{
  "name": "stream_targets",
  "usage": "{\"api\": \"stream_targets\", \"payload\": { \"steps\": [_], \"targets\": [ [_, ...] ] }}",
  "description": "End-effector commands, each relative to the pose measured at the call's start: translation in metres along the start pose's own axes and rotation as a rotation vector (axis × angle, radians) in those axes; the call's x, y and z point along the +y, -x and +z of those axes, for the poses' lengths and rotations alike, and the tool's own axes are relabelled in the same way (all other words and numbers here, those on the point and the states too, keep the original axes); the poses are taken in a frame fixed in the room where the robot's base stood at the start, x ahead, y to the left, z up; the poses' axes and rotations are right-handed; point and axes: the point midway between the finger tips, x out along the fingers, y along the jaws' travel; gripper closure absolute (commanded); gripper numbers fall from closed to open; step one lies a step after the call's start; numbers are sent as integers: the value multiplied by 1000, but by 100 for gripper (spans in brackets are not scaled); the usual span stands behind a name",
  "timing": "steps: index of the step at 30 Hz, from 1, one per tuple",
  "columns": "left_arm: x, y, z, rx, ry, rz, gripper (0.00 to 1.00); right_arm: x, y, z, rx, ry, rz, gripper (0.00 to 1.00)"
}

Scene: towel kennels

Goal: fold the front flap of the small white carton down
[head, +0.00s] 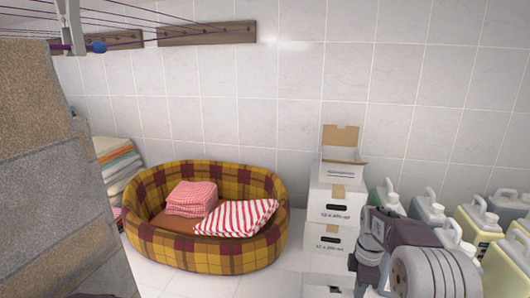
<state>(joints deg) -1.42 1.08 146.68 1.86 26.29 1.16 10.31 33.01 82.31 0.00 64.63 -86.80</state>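The small white carton (342,172) stands on top of a stack of white boxes by the tiled wall. Its back flap stands up, showing a brown cardboard inside. A pale panel edge shows at its front right, but I cannot tell clearly how the front flap lies. My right gripper (369,250) is at the lower right, lower in the picture than the carton and apart from it. Its fingers are seen end-on and partly hidden, so its opening is unclear. My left gripper is not in view.
Larger white boxes (335,208) are stacked under the carton. Several jerrycans (478,224) crowd the right, near my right arm. A plaid pet bed (205,254) holding folded cloths (192,197) is left of the stack.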

Motion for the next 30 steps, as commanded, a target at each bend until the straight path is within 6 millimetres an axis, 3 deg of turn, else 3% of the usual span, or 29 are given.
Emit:
{"api": "stream_targets", "payload": {
  "steps": [20,30],
  "targets": [
    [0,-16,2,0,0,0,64,0,-29,0,0,0,-2,100],
    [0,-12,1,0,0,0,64,0,-25,0,0,0,-1,100]
  ]
}}
